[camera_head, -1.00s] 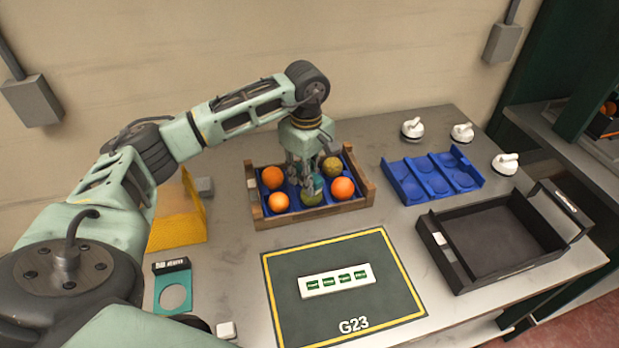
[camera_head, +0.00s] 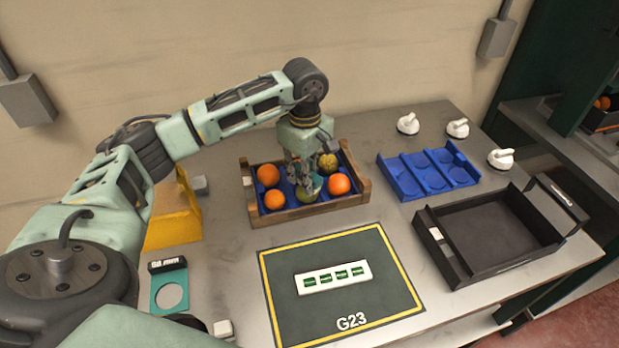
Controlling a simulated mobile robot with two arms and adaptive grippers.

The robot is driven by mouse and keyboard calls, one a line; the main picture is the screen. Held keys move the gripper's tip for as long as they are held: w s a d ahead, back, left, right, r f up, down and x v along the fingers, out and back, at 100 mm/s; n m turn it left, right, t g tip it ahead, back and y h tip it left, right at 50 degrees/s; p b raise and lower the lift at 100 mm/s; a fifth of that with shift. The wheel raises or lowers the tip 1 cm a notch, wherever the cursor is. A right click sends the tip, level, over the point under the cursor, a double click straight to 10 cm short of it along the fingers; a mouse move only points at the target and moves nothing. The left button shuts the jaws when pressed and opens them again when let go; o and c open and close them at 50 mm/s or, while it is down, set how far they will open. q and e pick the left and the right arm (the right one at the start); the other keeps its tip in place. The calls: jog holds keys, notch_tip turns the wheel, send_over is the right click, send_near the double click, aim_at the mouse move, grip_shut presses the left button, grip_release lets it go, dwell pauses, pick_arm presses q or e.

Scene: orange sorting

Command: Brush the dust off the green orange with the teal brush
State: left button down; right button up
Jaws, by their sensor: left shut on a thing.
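My left gripper (camera_head: 304,177) points down into a wooden crate (camera_head: 283,215) with a blue insert. It is shut on the teal brush (camera_head: 316,184), of which only a small teal part shows between and beside the fingers. A green orange (camera_head: 306,197) sits at the front middle of the crate, right under the gripper; its top is partly hidden. I cannot tell whether the bristles touch it. A yellow-green, speckled orange (camera_head: 328,161) lies at the back right of the crate. My right gripper is not in view.
Orange fruits (camera_head: 340,184) lie around the green one in the crate. To the right are a blue tray (camera_head: 411,188), a black bin (camera_head: 452,271) and several white knobbed things (camera_head: 457,128). A dark G23 mat (camera_head: 290,323) lies in front; a yellow holder (camera_head: 172,225) stands left.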

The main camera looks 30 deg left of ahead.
pick_arm(q)
jog(key=shift+w+a, duration=0.1)
jog(key=shift+a, duration=0.35)
jog(key=shift+s+d, duration=0.15)
jog(key=shift+d, duration=0.55)
jog(key=shift+s+d, duration=0.1)
jog(key=shift+d, duration=0.6)
jog(key=shift+w+a+b, duration=0.15)
jog(key=shift+a+b, duration=0.05)
jog(key=shift+a, duration=0.5)
jog(key=shift+w+a+b, duration=0.1)
jog(key=shift+a+b, duration=0.1)
jog(key=shift+a, duration=0.5)
jog(key=shift+s+d, duration=0.15)
jog(key=shift+d, duration=0.55)
jog(key=shift+s+d, duration=0.1)
jog(key=shift+d, duration=0.6)
jog(key=shift+w+a, duration=0.15)
jog(key=shift+a, duration=0.55)
jog(key=shift+w+a, duration=0.1)
jog(key=shift+a, duration=0.6)
jog(key=shift+s+d, duration=0.15)
jog(key=shift+d, duration=0.55)
jog(key=shift+s+d, duration=0.1)
jog(key=shift+d, duration=0.55)
jog(key=shift+w+a+b, duration=0.2)
jog(key=shift+a+b, duration=0.4)
jog(key=shift+a, duration=0.75)
jog(key=shift+s+d, duration=0.1)
jog(key=shift+d, duration=0.6)
